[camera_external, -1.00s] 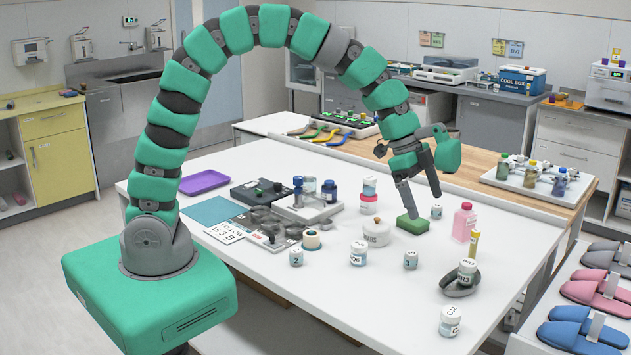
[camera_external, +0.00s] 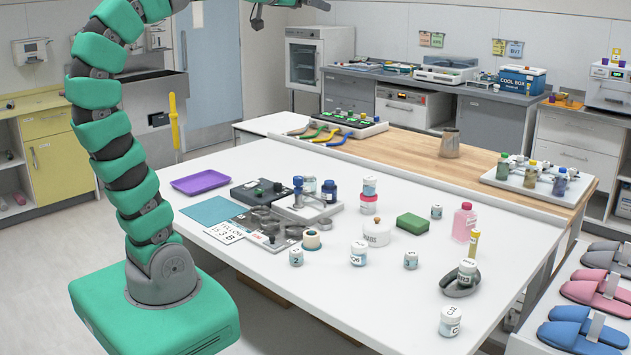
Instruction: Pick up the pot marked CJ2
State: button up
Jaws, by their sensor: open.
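No label can be read in full as CJ2. A small white-capped pot (camera_external: 296,256) at the front middle of the white table shows a "2". Another white pot (camera_external: 450,321) at the near right corner shows a "C" on its side. Similar pots stand between them: one pot (camera_external: 359,253) left of centre and one smaller pot (camera_external: 410,260) to its right. My gripper (camera_external: 285,4) is partly in view at the top edge, cut off by the frame. It is open, high above and far from the pots, with nothing seen in it.
A white PADS tub (camera_external: 376,233), a green block (camera_external: 411,223) and a pink bottle (camera_external: 464,222) stand behind the pots. A pot (camera_external: 467,270) sits in a dark grey holder. The front right tabletop is mostly clear.

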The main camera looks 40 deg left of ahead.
jog(key=shift+s+a+r+n+t+y, duration=0.3)
jog(key=shift+s+a+r+n+y, duration=0.15)
jog(key=shift+s+a+r, duration=0.55)
jog(key=shift+w+d, duration=0.1)
jog(key=c, duration=0.7)
jog(key=shift+f, duration=0.1)
